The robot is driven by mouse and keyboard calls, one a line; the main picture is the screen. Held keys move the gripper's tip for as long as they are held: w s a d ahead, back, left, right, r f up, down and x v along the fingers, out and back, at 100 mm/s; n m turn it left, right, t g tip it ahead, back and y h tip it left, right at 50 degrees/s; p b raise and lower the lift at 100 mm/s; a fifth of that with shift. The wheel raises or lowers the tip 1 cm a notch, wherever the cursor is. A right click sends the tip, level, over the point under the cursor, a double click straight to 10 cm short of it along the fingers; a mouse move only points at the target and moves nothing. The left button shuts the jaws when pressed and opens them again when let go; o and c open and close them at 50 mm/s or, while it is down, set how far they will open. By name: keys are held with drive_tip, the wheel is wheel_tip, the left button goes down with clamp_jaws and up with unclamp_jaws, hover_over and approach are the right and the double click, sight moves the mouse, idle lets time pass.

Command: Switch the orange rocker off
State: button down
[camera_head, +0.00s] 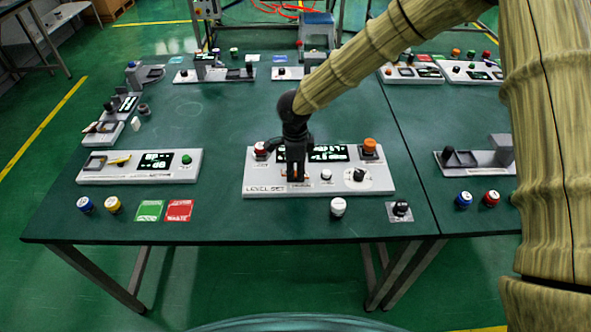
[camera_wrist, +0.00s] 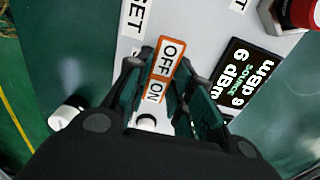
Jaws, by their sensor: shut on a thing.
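The orange rocker (camera_wrist: 168,57) shows in the wrist view as an orange-framed plate with white OFF and ON labels. It sits on a white panel (camera_head: 222,190) marked LEVEL SET. My gripper (camera_head: 296,177) reaches down over the panel in the head view and hides most of the rocker there. In the wrist view my gripper (camera_wrist: 158,82) has its dark fingers on both sides of the rocker, closed on it near the ON end. The OFF end sticks out beyond the fingers. The rocker's tilt cannot be told.
A white jar-like knob (camera_head: 338,207) stands in front. Other panels surround it; green table (camera_head: 250,222) shows between.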

sight(284, 172)
drive_tip(key=shift+a+r+h+p, duration=0.25)
drive_tip(key=shift+h+p, duration=0.55)
drive_tip(key=shift+p, duration=0.25)
drive_tip(key=shift+f+h+p, duration=0.15)
drive_tip(key=shift+h+p, duration=0.25)
drive_tip(key=shift+h, duration=0.1)
drive_tip(key=c, duration=1.2)
unclamp_jaws()
drive_tip(key=shift+a, duration=0.1)
drive_tip(key=shift+c, duration=0.2)
drive_tip(key=v, duration=1.2)
